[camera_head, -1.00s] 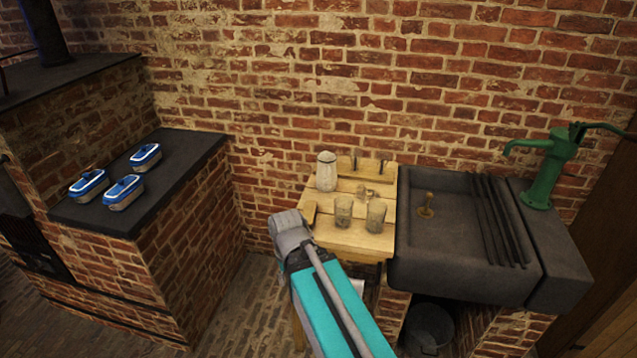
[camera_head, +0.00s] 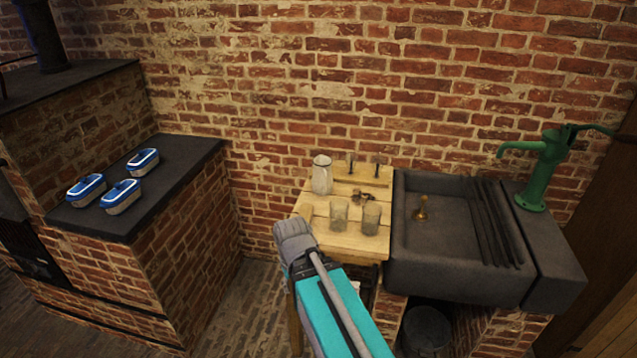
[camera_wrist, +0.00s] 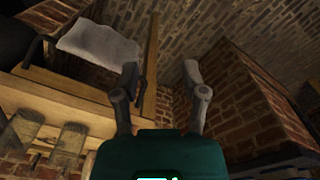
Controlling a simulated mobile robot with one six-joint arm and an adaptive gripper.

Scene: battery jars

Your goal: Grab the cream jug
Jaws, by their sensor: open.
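The cream jug (camera_head: 322,175) is a pale, upright jug at the back left of the wooden table (camera_head: 375,246), near the brick wall. My gripper shows in the wrist view (camera_wrist: 162,78) with its two fingers spread apart and nothing between them. In the head view my arm's grey end is in front of the table's left edge, nearer the camera than the jug and below it in the picture. The fingers are not clearly visible there. I cannot make out the jug in the wrist view.
Two glasses (camera_head: 339,216) (camera_head: 371,218) stand on the table in front of the jug. A dark stone sink (camera_head: 450,255) adjoins on the right, with a green pump (camera_head: 543,170). Blue-and-white containers (camera_head: 121,196) sit on the left counter. A pale cloth (camera_wrist: 100,42) hangs by the table.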

